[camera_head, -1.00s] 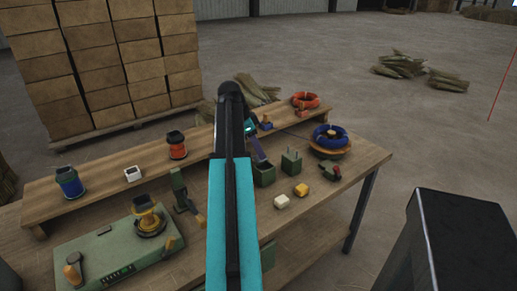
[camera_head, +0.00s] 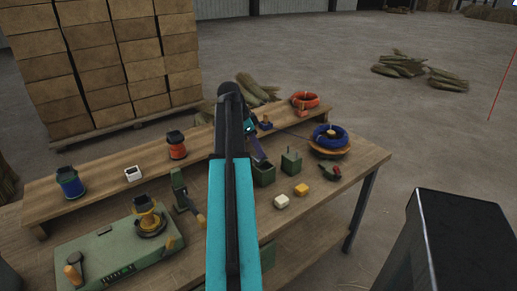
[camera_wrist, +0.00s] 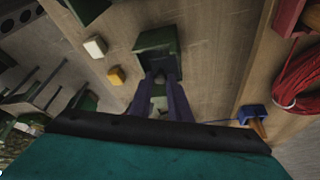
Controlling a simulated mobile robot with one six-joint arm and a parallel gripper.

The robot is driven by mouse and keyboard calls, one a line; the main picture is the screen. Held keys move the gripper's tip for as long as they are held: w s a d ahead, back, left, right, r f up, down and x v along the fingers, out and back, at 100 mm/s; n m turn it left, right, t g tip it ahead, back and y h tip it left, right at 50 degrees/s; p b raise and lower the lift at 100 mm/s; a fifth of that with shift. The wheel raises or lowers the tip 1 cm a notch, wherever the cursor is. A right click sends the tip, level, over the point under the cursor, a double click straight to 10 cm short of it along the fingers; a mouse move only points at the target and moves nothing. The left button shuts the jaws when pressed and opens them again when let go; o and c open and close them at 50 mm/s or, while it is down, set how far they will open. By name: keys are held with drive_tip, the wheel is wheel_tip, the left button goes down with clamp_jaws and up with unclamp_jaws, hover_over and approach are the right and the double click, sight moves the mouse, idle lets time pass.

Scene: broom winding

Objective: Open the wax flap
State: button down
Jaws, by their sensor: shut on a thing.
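A small green box (camera_head: 264,174) with a dark opening stands on the bench, just beyond the right side of my arm in the head view. It shows in the wrist view (camera_wrist: 158,42) in front of my gripper. My gripper (camera_wrist: 161,78) has its two purple fingers at the near edge of this box, shut on what looks like its wax flap. The flap is mostly hidden by the fingers and too small to make out clearly. In the head view the gripper (camera_head: 259,155) shows only partly, at the box's top.
A second green box (camera_head: 291,162) stands close to the right. A white block (camera_head: 282,202) and a yellow block (camera_head: 301,190) lie in front. A raised shelf (camera_head: 110,176) runs behind.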

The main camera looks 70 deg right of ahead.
drive_tip(key=shift+w+d+r, duration=0.1)
drive_tip(key=shift+r, duration=0.05)
drive_tip(key=shift+w+d+r+g+y+p, duration=0.1)
drive_tip(key=shift+w+d+g+y+p, duration=0.2)
drive_tip(key=shift+g+p, duration=0.4)
drive_tip(key=shift+w+d+n+g+y+p, duration=0.1)
drive_tip(key=shift+w+n+g+y+p, duration=0.35)
drive_tip(key=shift+g+p, duration=0.35)
drive_tip(key=shift+w+d+r+g+y+p, duration=0.15)
drive_tip(key=shift+g+y+p, duration=0.2)
drive_tip(key=shift+p, duration=0.7)
drive_tip(key=g+p, duration=0.1)
drive_tip(key=p, duration=0.3)
drive_tip(key=g+y+p, duration=0.1)
drive_tip(key=p, duration=0.4)
drive_tip(key=shift+w+d+n, duration=0.25)
drive_tip(key=shift+w+d, duration=0.05)
drive_tip(key=shift+w, duration=0.1)
drive_tip(key=shift+w+d+f+g+p, duration=0.15)
drive_tip(key=shift+f+g+p, duration=0.15)
drive_tip(key=shift+p, duration=1.75)
